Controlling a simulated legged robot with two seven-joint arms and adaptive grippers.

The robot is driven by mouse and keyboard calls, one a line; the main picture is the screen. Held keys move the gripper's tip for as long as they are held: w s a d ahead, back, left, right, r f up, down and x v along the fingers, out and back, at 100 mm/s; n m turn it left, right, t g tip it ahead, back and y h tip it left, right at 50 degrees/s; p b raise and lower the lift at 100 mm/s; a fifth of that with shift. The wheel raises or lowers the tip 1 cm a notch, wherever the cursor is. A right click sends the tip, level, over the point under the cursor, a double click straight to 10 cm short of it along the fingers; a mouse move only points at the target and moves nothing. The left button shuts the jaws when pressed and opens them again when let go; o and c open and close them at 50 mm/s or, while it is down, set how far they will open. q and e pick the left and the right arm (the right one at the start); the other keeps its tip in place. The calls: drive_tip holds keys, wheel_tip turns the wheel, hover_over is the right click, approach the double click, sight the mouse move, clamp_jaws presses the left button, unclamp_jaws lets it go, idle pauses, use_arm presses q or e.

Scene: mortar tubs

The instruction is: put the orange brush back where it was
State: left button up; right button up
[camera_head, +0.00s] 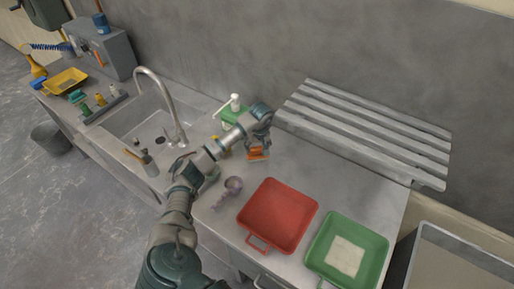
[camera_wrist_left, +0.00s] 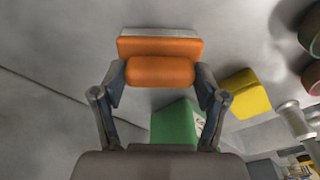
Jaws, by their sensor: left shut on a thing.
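The orange brush (camera_head: 258,154) is held by my left gripper (camera_head: 259,143), above or at the counter just right of the sink; I cannot tell whether it touches the counter. In the left wrist view the brush (camera_wrist_left: 160,46) has a rounded orange grip between the two fingers of my left gripper (camera_wrist_left: 160,75), a wider orange block behind it and a pale layer at its far edge. My right gripper is not in view.
A green holder (camera_head: 234,116) with a white pump bottle (camera_head: 235,102) stands behind my forearm. A metal scoop (camera_head: 233,184), a red tub (camera_head: 278,215) and a green tub (camera_head: 364,238) are on the counter. A slatted rack (camera_head: 365,132) is at the wall. The sink (camera_head: 140,117) is left.

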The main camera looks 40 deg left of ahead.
sight(259, 155)
use_arm(q)
drive_tip(key=shift+f, duration=0.1)
drive_tip(key=o, duration=1.2)
drive_tip(key=shift+a+f, duration=0.1)
drive_tip(key=shift+a, duration=0.35)
drive_tip(key=shift+r, duration=0.3)
wheel_tip(259, 155, up, 12)
drive_tip(key=d, duration=0.1)
drive_tip(key=shift+s+d+f, duration=0.15)
drive_tip(key=shift+s+d, duration=0.15)
drive_tip(key=shift+s, duration=0.05)
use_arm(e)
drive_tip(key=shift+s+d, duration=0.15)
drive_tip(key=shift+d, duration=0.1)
use_arm(q)
drive_tip(key=shift+d, duration=0.15)
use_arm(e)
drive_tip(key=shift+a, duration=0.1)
